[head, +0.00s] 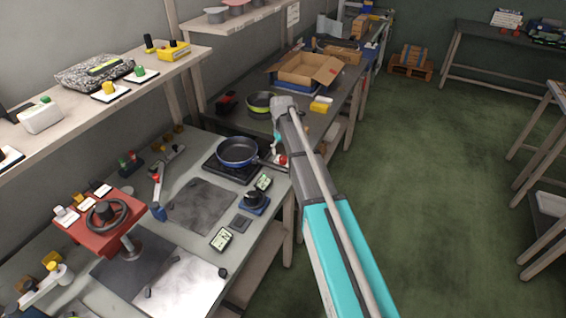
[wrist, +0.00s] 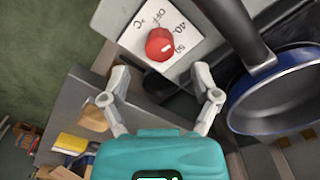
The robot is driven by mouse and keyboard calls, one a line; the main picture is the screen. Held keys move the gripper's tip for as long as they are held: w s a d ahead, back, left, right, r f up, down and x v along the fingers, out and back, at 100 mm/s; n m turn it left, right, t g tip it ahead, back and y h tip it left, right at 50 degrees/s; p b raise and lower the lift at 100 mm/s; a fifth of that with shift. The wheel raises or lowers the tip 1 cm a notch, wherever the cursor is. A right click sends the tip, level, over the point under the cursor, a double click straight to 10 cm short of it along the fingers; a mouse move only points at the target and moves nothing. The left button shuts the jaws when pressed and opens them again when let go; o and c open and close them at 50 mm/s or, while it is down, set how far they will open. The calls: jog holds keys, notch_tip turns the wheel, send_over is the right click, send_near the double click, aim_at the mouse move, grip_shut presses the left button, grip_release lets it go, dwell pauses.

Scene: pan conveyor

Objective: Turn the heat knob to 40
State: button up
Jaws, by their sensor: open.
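The red heat knob (wrist: 159,44) sits on a white dial plate (wrist: 186,24) in the wrist view. The plate carries the marks OFF, 40, 50 and °C. A small pale mark shows on the knob's lower right, roughly towards 50; its exact setting is hard to read. In the head view the knob (head: 282,160) is a small red spot beside the pan's handle, partly hidden by my arm. My gripper (wrist: 160,76) is open and empty, its fingers spread to either side of the knob's line and apart from it.
A blue frying pan (head: 238,151) stands on a black hot plate (head: 213,167), its handle reaching close to the dial. The pan (wrist: 275,90) fills the right of the wrist view. An open cardboard box (head: 305,68) and a yellow block (head: 320,105) are on the bench behind.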

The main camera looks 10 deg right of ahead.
aim_at(283, 157)
jog(key=shift+f+b, duration=1.9)
jog(key=shift+f, duration=0.25)
jog(key=shift+c, duration=0.2)
grip_shut()
